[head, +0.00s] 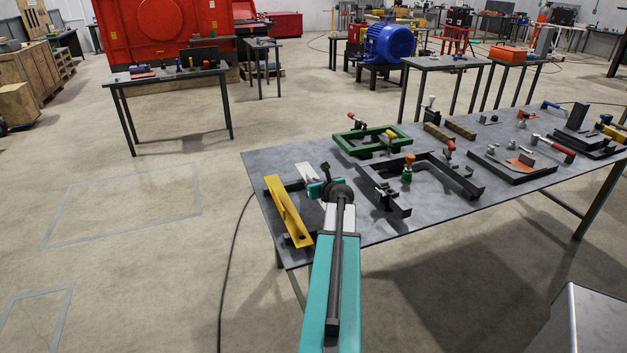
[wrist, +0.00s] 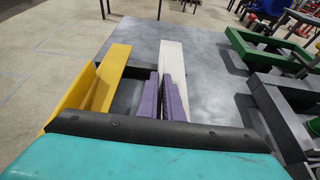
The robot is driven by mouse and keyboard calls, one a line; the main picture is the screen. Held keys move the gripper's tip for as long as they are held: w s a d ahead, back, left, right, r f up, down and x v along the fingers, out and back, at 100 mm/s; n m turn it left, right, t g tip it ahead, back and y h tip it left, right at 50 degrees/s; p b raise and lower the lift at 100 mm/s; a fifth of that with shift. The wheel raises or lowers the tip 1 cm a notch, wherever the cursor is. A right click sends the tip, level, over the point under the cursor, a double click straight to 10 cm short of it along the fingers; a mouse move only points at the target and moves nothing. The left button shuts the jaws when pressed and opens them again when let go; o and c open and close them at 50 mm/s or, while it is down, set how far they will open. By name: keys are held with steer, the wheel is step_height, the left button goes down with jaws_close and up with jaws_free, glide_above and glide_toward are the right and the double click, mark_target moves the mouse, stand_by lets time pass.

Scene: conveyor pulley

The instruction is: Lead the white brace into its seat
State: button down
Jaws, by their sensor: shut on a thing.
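The white brace (wrist: 172,60) is a flat pale bar. It lies at my gripper (wrist: 160,76), and its far end points away from me over the grey table. My gripper's purple fingers are closed on its near part, which they partly hide. In the head view, the brace (head: 307,172) shows beyond my gripper (head: 315,188), near the table's left end. A yellow angled bar (head: 288,211) stands just left, with a dark piece (wrist: 126,88) between it and my fingers. I cannot tell which part is the seat or whether the brace touches it.
A green frame (head: 372,139) and a black frame (head: 428,168) with clamps are to the right on the same table (head: 470,205). More fixtures and tools lie farther right. The table's left edge is close to the yellow bar. Bare table surface shows beyond the brace.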

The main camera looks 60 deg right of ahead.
steer(key=shift+f+p, duration=0.4)
steer(key=shift+f, duration=0.9)
steer(key=shift+f, duration=0.1)
steer(key=c, duration=2.4)
jaws_free()
steer(key=shift+f, duration=0.15)
steer(key=o, duration=0.5)
steer(key=shift+a, duration=0.1)
steer(key=shift+f+b, duration=0.1)
steer(key=shift+b, duration=0.35)
step_height(320, 180, up, 5)
steer(key=b, duration=0.1)
glide_above(324, 208)
steer(key=shift+p+v, duration=1.1)
steer(key=shift+p, duration=0.05)
steer(key=shift+s+f, duration=0.1)
steer(key=shift+s, duration=0.05)
